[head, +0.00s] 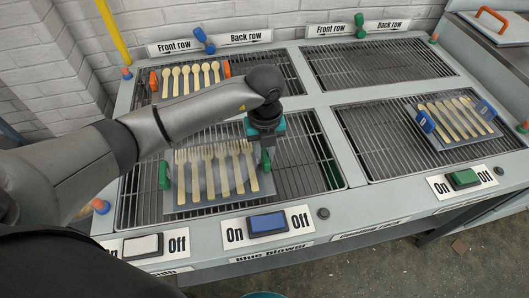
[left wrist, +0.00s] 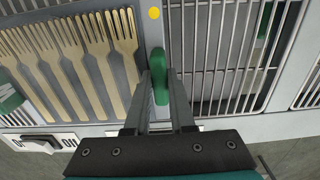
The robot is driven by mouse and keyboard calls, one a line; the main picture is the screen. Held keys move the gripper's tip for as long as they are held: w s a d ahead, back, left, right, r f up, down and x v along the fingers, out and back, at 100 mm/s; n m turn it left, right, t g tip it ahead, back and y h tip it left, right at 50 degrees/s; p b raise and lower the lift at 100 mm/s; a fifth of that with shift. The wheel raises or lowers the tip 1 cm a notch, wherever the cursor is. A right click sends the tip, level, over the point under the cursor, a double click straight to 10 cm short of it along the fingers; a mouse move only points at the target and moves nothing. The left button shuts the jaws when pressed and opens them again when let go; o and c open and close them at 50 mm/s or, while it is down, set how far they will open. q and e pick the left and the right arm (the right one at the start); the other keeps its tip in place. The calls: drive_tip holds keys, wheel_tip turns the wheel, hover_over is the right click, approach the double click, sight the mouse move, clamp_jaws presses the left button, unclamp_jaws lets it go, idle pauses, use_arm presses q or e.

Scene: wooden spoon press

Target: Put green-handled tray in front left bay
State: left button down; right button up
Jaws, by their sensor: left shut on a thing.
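The green-handled tray (head: 205,204) carries several wooden forks and is over the front left bay (head: 300,165). I cannot tell whether it rests on the grate or is slightly above it. Its left green handle (head: 164,175) is free. My left gripper (head: 266,145) is shut on its right green handle; in the left wrist view, the fingers (left wrist: 160,88) stand either side of that handle (left wrist: 160,62). The tray's grey edge (left wrist: 146,40) and forks show to the left there. My right gripper is not in view.
An orange-handled tray (head: 222,88) of wooden spoons is in the back left bay. A blue-handled tray (head: 448,142) is in the front right bay. The back right bay (head: 375,62) is empty. White (head: 141,246), blue (head: 267,224) and green (head: 464,179) switches line the front.

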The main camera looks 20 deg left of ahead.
use_arm(q)
drive_tip(key=c, duration=1.2)
unclamp_jaws()
drive_tip(key=shift+f, duration=0.15)
drive_tip(key=shift+c, duration=0.2)
drive_tip(key=o, duration=0.5)
drive_tip(key=shift+r, duration=0.3)
wheel_tip(320, 180, up, 12)
drive_tip(key=shift+f+p, duration=0.1)
drive_tip(key=shift+p, duration=0.8)
